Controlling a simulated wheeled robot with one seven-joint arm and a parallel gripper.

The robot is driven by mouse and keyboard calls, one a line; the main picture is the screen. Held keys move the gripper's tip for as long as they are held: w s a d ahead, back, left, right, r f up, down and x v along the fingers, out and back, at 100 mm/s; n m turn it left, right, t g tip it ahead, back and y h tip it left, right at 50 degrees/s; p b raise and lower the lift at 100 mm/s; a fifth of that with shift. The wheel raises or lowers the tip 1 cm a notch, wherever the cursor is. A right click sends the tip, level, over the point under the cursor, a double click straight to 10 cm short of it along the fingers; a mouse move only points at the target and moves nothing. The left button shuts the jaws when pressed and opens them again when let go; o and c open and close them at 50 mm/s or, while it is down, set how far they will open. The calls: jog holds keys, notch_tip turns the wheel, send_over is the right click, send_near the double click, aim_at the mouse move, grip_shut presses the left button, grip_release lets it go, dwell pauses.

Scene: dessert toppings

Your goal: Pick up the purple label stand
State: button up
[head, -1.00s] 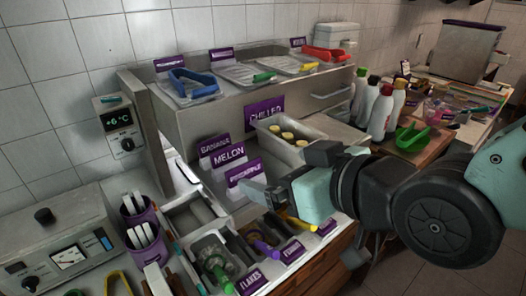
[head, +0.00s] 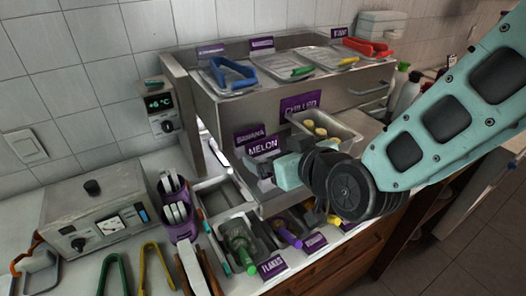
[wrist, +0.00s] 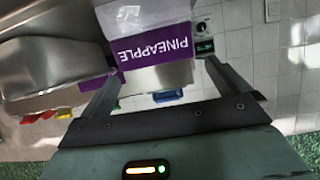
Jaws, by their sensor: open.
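The purple PINEAPPLE label stand (wrist: 157,45) appears upside down in the wrist view, with a white block-like part above its purple face. My gripper (wrist: 161,75) is open, with one finger on each side of the stand in that view. I cannot tell whether either finger touches it. In the head view my gripper (head: 258,172) is at the front of the middle shelf and hides the PINEAPPLE stand. The purple MELON stand (head: 263,147) and BANANA stand (head: 250,133) show just behind my gripper.
A metal tray with yellow pieces (head: 320,126) and the CHILLED sign (head: 299,103) are close to my gripper. Topping bins with a FLAKES label (head: 272,266) lie below. A purple tool cup (head: 178,207) stands left. Trays with tongs (head: 230,73) fill the upper shelf.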

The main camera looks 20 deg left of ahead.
aim_at(263, 144)
jog(key=shift+w+p+x, duration=0.25)
jog(key=shift+p+x, duration=1.3)
jog(key=shift+x, duration=0.65)
jog(key=shift+w+a+f, duration=0.2)
jog(key=shift+w+a, duration=0.05)
jog(key=shift+w, duration=0.1)
jog(key=c, duration=1.1)
